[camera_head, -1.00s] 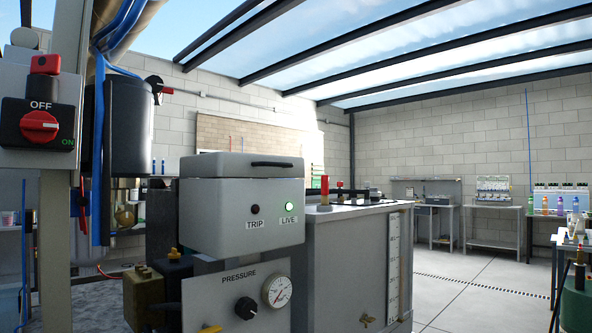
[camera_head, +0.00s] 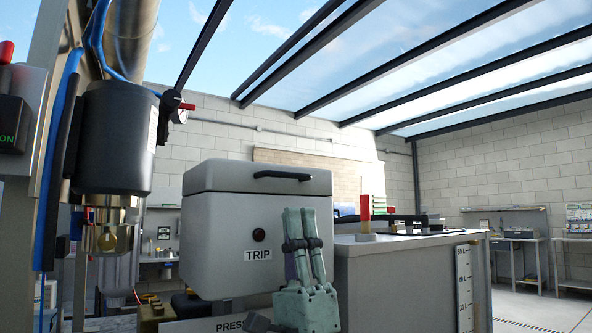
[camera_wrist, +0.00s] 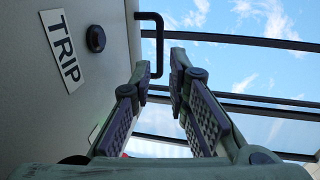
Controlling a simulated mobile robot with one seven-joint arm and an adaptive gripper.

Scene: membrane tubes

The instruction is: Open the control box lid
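The grey control box (camera_head: 215,245) stands in the middle of the head view, its lid (camera_head: 222,178) down and shut. A black bar handle (camera_head: 283,175) is on the lid's front; it also shows in the wrist view (camera_wrist: 152,43). The front carries a TRIP label (camera_head: 258,255) and a dark lamp (camera_head: 259,235). My gripper (camera_head: 300,211) is in front of the box's right side, fingers pointing up, tips below the handle. In the wrist view my gripper (camera_wrist: 161,64) is open and empty, the handle beyond its tips. The LIVE lamp is hidden behind my gripper.
A black cylindrical housing (camera_head: 116,137) with a blue hose (camera_head: 57,160) stands close on the left. A grey cabinet (camera_head: 400,285) with a red-topped part (camera_head: 365,212) adjoins on the right. The space above the box is clear.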

